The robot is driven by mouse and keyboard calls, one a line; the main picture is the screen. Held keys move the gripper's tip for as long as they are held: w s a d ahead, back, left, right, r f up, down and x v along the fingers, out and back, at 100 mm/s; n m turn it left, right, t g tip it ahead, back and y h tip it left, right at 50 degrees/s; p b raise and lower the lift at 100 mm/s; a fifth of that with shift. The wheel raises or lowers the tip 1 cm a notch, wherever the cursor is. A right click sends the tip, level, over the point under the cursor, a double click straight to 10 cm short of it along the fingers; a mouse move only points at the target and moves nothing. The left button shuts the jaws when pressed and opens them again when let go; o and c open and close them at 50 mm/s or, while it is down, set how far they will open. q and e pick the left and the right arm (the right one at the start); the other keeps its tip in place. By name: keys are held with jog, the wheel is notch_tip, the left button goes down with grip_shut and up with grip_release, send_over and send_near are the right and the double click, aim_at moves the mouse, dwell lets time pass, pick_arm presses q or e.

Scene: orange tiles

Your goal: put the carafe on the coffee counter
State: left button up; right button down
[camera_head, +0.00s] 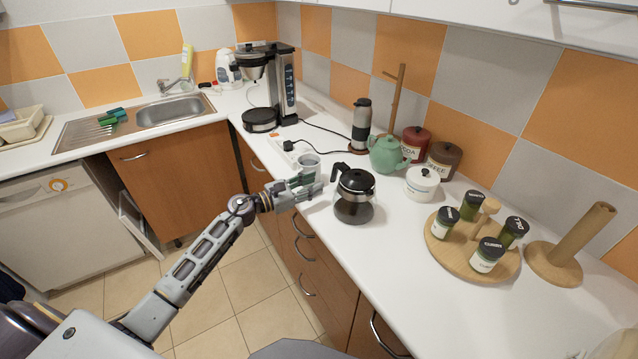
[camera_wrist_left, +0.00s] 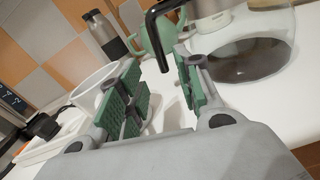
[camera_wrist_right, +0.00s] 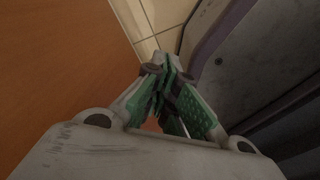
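The carafe (camera_head: 354,195), glass with a black lid and handle and dark coffee inside, stands upright on the white counter (camera_head: 385,265). My left gripper (camera_head: 312,186) is just left of it, at the handle side. In the left wrist view the green-padded fingers of the left gripper (camera_wrist_left: 160,88) are apart, with the black handle (camera_wrist_left: 161,50) showing in the gap between them. The dark glass body of the carafe (camera_wrist_left: 250,58) is to the right there. My right gripper (camera_wrist_right: 163,82) has its fingers together with nothing seen between them; it is away from the carafe.
A white mug (camera_head: 308,164) stands behind my left gripper. A green teapot (camera_head: 387,155), a white sugar pot (camera_head: 422,183) and a round wooden spice stand (camera_head: 465,262) are right of the carafe. The coffee machine (camera_head: 288,85) stands farther back, near the sink (camera_head: 175,110).

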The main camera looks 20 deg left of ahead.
pick_arm(q)
jog(key=shift+v, duration=1.2)
jog(key=shift+s+a, duration=0.35)
jog(key=shift+s, duration=0.15)
pick_arm(e)
jog(key=shift+w+d+f, duration=0.1)
jog(key=shift+w+f, duration=0.2)
jog(key=shift+w, duration=0.1)
pick_arm(q)
jog(key=shift+r, duration=0.1)
